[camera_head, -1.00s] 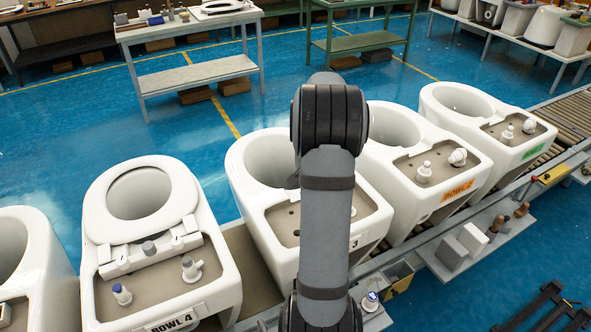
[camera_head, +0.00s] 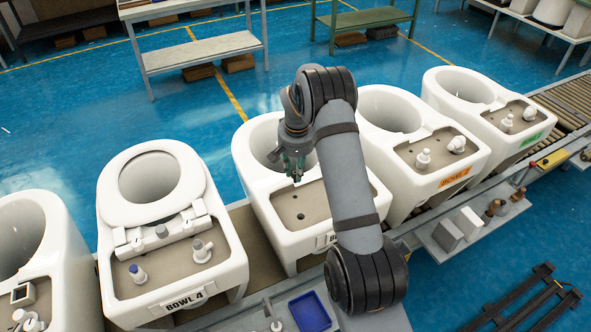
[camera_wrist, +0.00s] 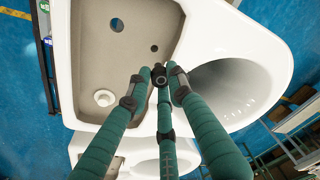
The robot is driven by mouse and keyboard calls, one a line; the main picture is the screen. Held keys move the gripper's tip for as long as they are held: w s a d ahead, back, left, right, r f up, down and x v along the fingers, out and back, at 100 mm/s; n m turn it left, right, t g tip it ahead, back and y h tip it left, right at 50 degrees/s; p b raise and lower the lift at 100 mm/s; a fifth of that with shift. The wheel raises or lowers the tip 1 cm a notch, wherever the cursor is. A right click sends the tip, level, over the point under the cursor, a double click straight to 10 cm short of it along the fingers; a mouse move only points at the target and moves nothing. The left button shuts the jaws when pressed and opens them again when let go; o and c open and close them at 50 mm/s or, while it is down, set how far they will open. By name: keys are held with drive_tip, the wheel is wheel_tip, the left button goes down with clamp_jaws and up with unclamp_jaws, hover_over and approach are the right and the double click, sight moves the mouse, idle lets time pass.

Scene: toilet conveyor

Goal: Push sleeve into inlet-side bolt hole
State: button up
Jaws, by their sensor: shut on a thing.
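Bowl 3 (camera_head: 262,160) stands on the conveyor beneath my gripper (camera_head: 297,178). Its tan deck (camera_head: 320,203) has a small hole and a larger hole; the wrist view shows the small bolt hole (camera_wrist: 154,48) near the bowl opening and the larger hole (camera_wrist: 117,24) farther off. A white round fitting (camera_wrist: 104,97) is on the deck in the wrist view. My teal-fingered gripper (camera_wrist: 160,80) is shut on a small dark round piece, apparently the sleeve (camera_wrist: 161,78), near the deck's bowl-side edge. The fingers partly hide it. Contact with the deck cannot be told.
Bowl 4 (camera_head: 228,240), with seat and fittings, stands at left. Bowl 2 (camera_head: 450,140), with white fittings, stands close at right. A blue tray (camera_head: 310,312) is at the front. A side shelf (camera_head: 430,243) holds blocks at front right.

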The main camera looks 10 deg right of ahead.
drive_tip(key=shift+f+m, duration=0.15)
drive_tip(key=shift+m, duration=0.15)
wheel_tip(320, 180, down, 6)
drive_tip(key=b, duration=0.5)
drive_tip(key=shift+r, duration=0.25)
drive_tip(key=shift+f+b, duration=2.05)
drive_tip(key=shift+b, duration=0.35)
idle(1.1)
drive_tip(key=o, duration=0.7)
drive_tip(key=shift+o, duration=0.6)
drive_tip(key=shift+r, duration=0.1)
wheel_tip(320, 180, up, 12)
drive_tip(key=s, duration=0.1)
drive_tip(key=shift+s, duration=0.25)
